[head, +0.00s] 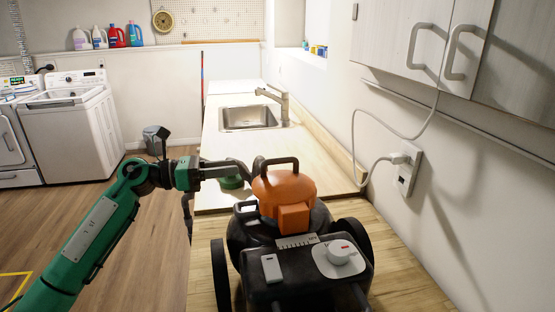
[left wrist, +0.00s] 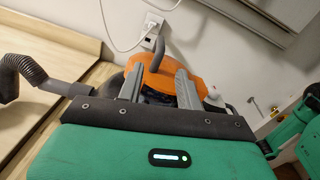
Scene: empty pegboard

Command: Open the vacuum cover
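The vacuum has a dark body (head: 300,275) and stands on the wooden surface at the lower middle of the head view. Its orange cover (head: 285,190) sits on top, with a dark arched handle (head: 276,163). The orange cover also shows in the left wrist view (left wrist: 168,75), beyond my fingers, with the handle rising above it. My left gripper (head: 232,171) is just left of the cover. In the left wrist view its two grey fingers (left wrist: 161,82) are spread apart with the cover beyond them; I see no clear contact. My right gripper is not in view.
A ribbed dark hose (left wrist: 22,70) shows left in the left wrist view. A wall outlet (head: 408,168) with a plugged cable is to the right. A counter with a sink (head: 248,118) lies behind. A washing machine (head: 72,125) stands left; floor between is mostly clear.

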